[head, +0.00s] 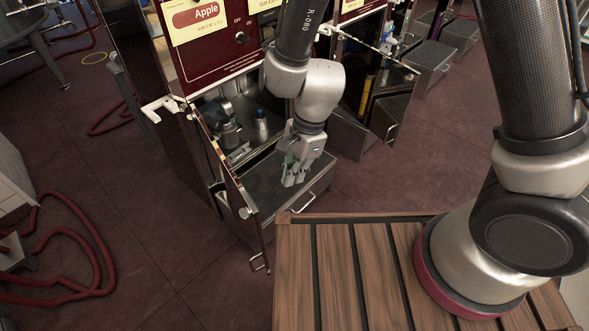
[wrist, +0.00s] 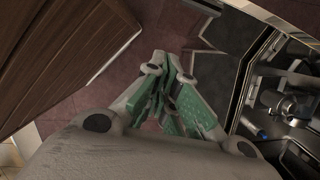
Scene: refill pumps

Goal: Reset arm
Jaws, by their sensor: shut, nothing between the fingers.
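My gripper (head: 294,178) is shut and empty. In the head view it points down above the pulled-out grey drawer (head: 262,183) of the Apple pump cabinet. In the wrist view the green-padded fingers of my gripper (wrist: 170,65) meet at their tips. The gap between fingers and drawer cannot be told.
The Apple cabinet's door (head: 232,185) stands open left of the drawer. Inside are a metal fitting (head: 228,128) and a small bottle (head: 262,122). A slatted wooden top (head: 345,270) is in front. Red hoses (head: 100,262) lie on the floor at left.

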